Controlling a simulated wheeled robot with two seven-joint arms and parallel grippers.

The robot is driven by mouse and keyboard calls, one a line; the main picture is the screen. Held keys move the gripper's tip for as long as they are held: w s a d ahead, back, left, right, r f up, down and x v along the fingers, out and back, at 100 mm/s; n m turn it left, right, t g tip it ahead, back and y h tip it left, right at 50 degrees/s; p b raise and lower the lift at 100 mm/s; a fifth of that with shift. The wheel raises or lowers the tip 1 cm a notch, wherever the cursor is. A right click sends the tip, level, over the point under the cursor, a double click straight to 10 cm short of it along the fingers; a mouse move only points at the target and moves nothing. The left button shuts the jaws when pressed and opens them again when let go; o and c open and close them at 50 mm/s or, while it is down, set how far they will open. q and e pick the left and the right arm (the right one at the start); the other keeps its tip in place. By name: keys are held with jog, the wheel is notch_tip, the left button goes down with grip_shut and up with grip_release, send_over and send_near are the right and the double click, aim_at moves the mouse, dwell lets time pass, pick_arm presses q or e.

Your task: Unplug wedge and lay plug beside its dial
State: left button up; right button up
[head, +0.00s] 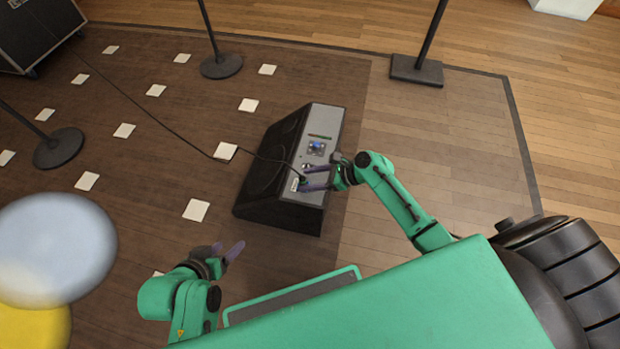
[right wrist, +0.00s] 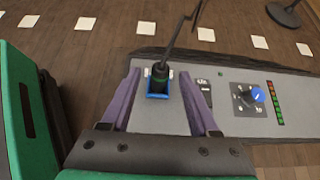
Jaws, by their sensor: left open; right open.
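The wedge (head: 270,158) is a black floor monitor with a grey panel on its right side. The black plug (right wrist: 159,72) sits upright in a blue-framed socket (right wrist: 157,95) on that panel, with its cable running up and away. The blue dial (right wrist: 257,94) is on the same panel, to the right in the right wrist view; it also shows in the head view (head: 316,146). My right gripper (right wrist: 158,82) is open, its purple fingers on either side of the plug and socket, apart from the plug. My left gripper (head: 232,251) is open and empty, left of my base, away from the wedge.
The cable (head: 150,115) runs across the dark floor to a black case (head: 38,30) at the upper left. Stand bases (head: 221,66) and white floor squares (head: 196,210) are spread around. The panel between socket and dial has a small black switch or label; a level strip (right wrist: 274,102) lies beyond the dial.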

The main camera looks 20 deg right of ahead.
grip_shut()
notch_tip(320, 180, up, 5)
jog(key=p, duration=0.6)
jog(key=shift+f, duration=0.15)
dwell(0.4)
notch_tip(320, 180, down, 5)
jog(key=b, duration=0.6)
